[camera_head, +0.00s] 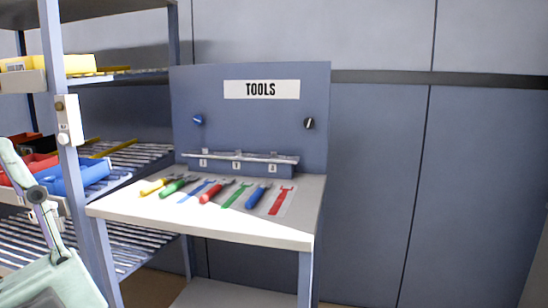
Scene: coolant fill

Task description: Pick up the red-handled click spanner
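The red-handled spanner (211,193) lies on the pale top of the tool bench (200,219), near the middle of a row of tools. Its red handle points toward the front edge and its dark head points back and to the right. Nothing visible covers it. My gripper is not in view.
A yellow-handled tool (152,187) and a green-handled tool (174,188) lie left of it. A blue-handled tool (257,196) lies right. Flat blue, green and red spanner shapes mark the bench top. A TOOLS board (250,115) rises behind. A shelf rack (68,155) stands left.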

